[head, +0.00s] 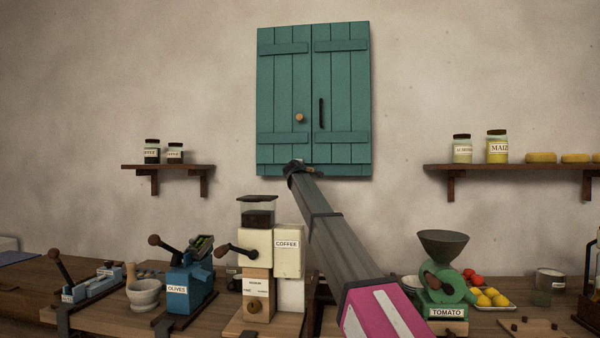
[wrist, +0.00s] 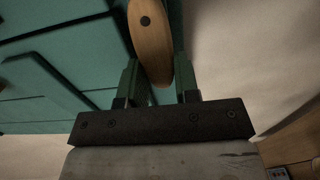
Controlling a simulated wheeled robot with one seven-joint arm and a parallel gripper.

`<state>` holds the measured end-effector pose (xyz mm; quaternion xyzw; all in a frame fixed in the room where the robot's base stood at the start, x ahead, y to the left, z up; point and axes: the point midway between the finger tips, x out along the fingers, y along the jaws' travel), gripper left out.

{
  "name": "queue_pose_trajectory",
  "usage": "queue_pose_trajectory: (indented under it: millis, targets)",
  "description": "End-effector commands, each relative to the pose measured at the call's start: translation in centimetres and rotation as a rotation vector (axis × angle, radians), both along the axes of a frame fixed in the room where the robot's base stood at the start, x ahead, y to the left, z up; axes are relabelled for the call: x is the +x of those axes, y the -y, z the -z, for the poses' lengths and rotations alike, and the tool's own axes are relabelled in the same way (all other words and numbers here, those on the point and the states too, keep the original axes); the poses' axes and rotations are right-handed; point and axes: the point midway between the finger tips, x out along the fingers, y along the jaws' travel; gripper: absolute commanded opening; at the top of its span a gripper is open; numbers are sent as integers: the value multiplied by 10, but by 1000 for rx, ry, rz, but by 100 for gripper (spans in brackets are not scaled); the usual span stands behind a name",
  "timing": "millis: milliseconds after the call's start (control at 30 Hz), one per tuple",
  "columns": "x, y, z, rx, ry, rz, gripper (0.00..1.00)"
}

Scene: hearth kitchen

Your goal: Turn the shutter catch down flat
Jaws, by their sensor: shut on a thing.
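The shutter (head: 345,75) is a pair of teal plank doors, closed on the wall, with a round wooden knob (head: 300,118) and a dark upright slot or bar on the right door. My gripper (head: 296,166) is at the shutter's bottom edge. In the wrist view the catch (wrist: 149,38) is a rounded wooden bar with a dark pivot screw near the top of the picture. It lies between the fingers of my gripper (wrist: 157,68), which are shut on its near end. In the head view the catch is hidden behind my gripper.
Below is a wooden counter with a coffee grinder (head: 258,240), a blue olive press (head: 188,285), a mortar (head: 144,294) and a green tomato mill (head: 445,280). Wall shelves with jars hang left (head: 168,167) and right (head: 520,168). The wall around the shutter is bare.

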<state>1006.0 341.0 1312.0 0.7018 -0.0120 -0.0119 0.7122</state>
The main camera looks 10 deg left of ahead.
Motion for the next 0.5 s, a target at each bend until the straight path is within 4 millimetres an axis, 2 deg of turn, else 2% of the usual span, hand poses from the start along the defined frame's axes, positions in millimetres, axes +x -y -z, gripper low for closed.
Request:
queue_pose_trajectory:
  millis: [33, 67, 100, 133, 500]
  targets:
    - [-1, 0, 1, -3, -2, 1, 0]
    - [-1, 0, 1, -3, -2, 1, 36]
    - [-1, 0, 1, -3, -2, 1, 49]
    - [-1, 0, 1, -3, -1, 1, 55]
    - [-3, 0, 1, -1, 0, 0, 55]
